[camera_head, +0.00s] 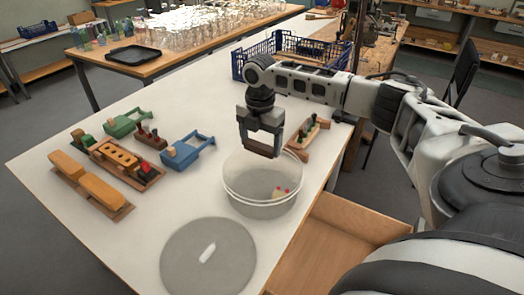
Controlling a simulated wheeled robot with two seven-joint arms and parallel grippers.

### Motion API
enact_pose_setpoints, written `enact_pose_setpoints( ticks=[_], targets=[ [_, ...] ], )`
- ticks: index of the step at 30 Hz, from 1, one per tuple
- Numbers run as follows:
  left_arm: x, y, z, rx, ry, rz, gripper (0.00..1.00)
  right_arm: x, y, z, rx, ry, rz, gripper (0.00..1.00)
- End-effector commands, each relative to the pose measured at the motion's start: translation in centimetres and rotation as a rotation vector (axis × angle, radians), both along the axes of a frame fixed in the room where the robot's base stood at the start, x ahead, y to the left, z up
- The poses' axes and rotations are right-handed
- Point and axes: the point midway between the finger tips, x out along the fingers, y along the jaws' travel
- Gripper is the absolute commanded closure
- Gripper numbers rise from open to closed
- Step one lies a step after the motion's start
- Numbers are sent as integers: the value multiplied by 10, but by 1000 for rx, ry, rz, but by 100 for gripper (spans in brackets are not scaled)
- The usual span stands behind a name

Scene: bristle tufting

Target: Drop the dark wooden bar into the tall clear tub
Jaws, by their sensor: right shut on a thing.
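The tall clear tub (260,208) stands on the white table near its right side, without a lid on it. My right gripper (261,148) hangs over the back of the tub's rim, pointing down. It is shut on a dark bar, which is small in the view and hard to tell from the dark fingers. The bar is above the tub, not resting in it. My left gripper is not in view.
A grey round lid (180,262) with a white handle lies in front of the tub. Toy-like wooden pieces, including a yellow block (101,191) and blue tool (187,150), lie at left. A tray with green pegs (307,136) stands behind right. A blue crate (290,47) is at the back.

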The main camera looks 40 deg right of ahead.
Motion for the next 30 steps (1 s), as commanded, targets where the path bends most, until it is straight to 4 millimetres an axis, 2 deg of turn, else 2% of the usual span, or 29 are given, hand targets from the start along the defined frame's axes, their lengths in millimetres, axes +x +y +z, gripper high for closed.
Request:
enact_pose_setpoints(
  ticks=[3, 4, 5, 6, 13, 17, 20, 30],
  targets=[
    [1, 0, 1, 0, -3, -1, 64, 0, 0, 0, 0, 0, 0, 43],
    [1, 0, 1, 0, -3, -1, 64, 0, 0, 0, 0, 0, 0, 13],
    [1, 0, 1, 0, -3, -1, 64, 0, 0, 0, 0, 0, 0, 4],
    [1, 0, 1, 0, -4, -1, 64, 0, 0, 0, 0, 0, 0, 0],
    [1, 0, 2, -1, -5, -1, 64, 0, 0, 1, 0, -1, 0, 0],
    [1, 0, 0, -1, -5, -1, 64, 1, 0, 12, 1, -4, 0, 0],
    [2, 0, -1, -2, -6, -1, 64, 1, 0, 30, 1, -6, 0, 0],
    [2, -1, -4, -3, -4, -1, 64, 1, 0, 112, 1, -6, 0, 0]
  ],
)
